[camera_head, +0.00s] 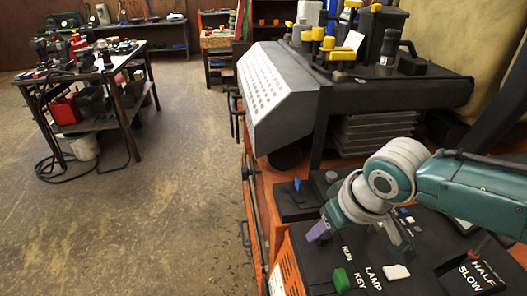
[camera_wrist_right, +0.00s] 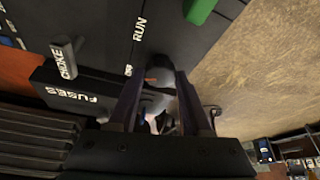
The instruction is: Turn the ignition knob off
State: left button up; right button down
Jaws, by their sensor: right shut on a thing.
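My right gripper (camera_head: 319,231) reaches down from the right onto the dark control panel (camera_head: 318,281) in the head view. In the right wrist view its two dark fingers (camera_wrist_right: 160,95) are closed on a dark, rounded ignition knob (camera_wrist_right: 160,72), beside the printed "OFF" and "RUN" marks. The fingers hide much of the knob, and its exact turn cannot be read. In the head view the gripper hides the knob. My left gripper is not in view.
A green switch (camera_head: 341,280) and a pale switch (camera_head: 396,272) stand on the panel near the gripper. The choke lever (camera_wrist_right: 65,58) and fuse box (camera_wrist_right: 75,98) show in the wrist view. A cluttered workbench (camera_head: 100,66) stands far left, with open floor before it.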

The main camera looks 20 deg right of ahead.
jog(key=shift+d+n, duration=0.1)
jog(key=shift+n, duration=0.5)
jog(key=shift+y, duration=0.3)
jog(key=shift+c, duration=1.8)
grip_release()
jog(key=shift+r, duration=0.15)
jog(key=p+v, duration=0.1)
jog(key=v, duration=0.8)
jog(key=shift+r, duration=0.25)
